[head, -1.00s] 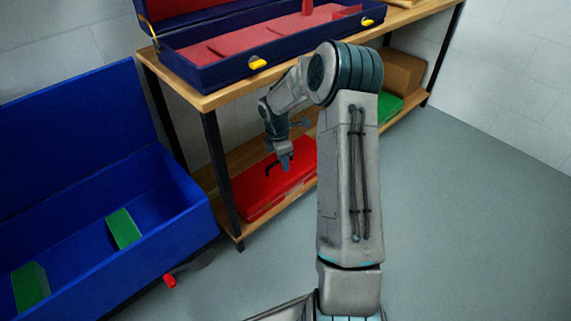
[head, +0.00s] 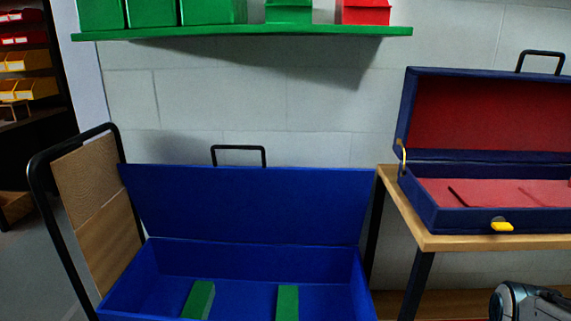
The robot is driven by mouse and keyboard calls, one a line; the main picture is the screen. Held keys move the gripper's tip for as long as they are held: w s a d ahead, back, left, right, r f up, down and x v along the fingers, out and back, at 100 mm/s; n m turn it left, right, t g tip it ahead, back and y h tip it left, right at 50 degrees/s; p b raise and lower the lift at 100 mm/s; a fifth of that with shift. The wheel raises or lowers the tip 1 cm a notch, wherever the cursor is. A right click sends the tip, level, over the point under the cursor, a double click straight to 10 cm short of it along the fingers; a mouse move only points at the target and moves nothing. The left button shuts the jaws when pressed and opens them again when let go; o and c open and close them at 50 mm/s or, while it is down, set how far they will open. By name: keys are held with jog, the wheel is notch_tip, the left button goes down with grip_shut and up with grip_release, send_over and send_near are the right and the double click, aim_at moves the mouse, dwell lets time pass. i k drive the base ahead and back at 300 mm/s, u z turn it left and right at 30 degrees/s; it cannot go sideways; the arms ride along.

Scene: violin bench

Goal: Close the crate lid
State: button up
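The blue crate (head: 195,257) stands open at the lower middle of the head view, its front cut off by the bottom edge. Its blue lid (head: 250,203) stands raised at the back, leaning against or close to the wall. A black handle (head: 238,148) shows above the lid's top edge. Two green blocks, one on the left (head: 199,299) and one on the right (head: 287,301), are inside the crate. My gripper is out of view; only a part of my arm shows at the bottom right corner.
A dark blue case (head: 450,216) with red lining stands open on a wooden bench (head: 440,243) at the right. A green shelf (head: 250,33) with green and red boxes hangs above. A black-framed cart end (head: 36,165) with brown boards rises left of the crate.

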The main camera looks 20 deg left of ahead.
aim_at(264, 203)
jog(key=i, duration=0.7)
jog(key=u, duration=1.7)
